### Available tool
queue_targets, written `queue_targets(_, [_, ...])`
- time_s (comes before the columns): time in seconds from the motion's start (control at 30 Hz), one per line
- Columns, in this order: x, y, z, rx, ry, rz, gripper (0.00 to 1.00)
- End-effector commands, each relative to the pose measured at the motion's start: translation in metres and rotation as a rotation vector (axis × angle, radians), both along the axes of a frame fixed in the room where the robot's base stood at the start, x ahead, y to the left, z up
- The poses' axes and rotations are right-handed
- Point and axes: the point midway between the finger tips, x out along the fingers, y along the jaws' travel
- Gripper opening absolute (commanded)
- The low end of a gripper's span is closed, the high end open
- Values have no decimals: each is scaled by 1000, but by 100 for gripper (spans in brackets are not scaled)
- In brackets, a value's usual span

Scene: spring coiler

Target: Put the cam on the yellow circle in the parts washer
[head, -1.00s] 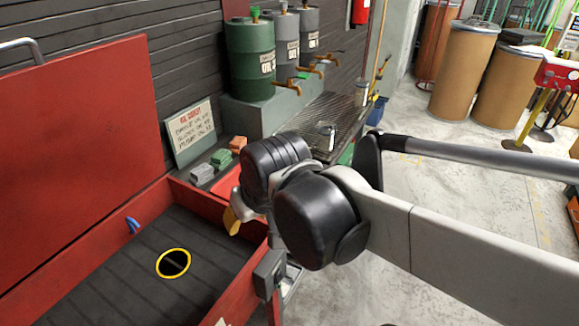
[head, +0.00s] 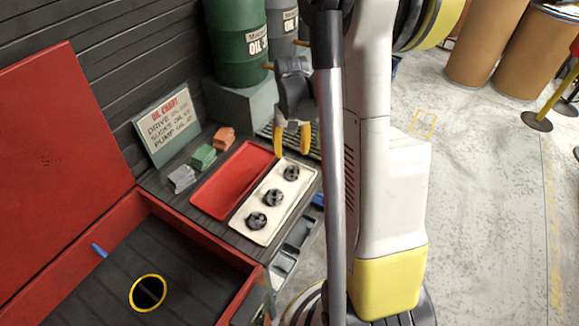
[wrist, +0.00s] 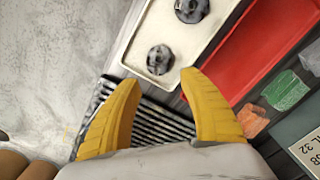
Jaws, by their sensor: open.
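Three dark round parts with holes lie in a row in a cream tray (head: 243,223): a near one (head: 257,221), a middle one (head: 274,198) and a far one (head: 291,173). They look like the cams. My gripper (head: 292,150) is open and empty, fingers down, above the far end of the trays. In the wrist view my gripper (wrist: 160,85) has a part (wrist: 160,59) just beyond its fingertips, not between them. The yellow circle (head: 132,292) rims a dark hole in the floor of the red parts washer (head: 239,296), with nothing on it.
A red tray (head: 225,187) lies beside the cream one. The washer's red lid (head: 60,160) is raised. Oil drums (head: 237,40) stand at the back.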

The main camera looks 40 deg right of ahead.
Motion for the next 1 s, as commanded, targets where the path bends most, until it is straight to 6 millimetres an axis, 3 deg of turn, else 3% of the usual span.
queue_targets(0.1, [0,0,-25,0,-1,1,50])
queue_targets(0.37, [-3,1,-49,-1,-2,1,50])
queue_targets(0.6, [-7,2,-86,-1,-2,1,50])
queue_targets(0.87, [-8,3,-86,-1,-2,1,48])
queue_targets(1.0, [-7,3,-86,-1,-2,1,6])
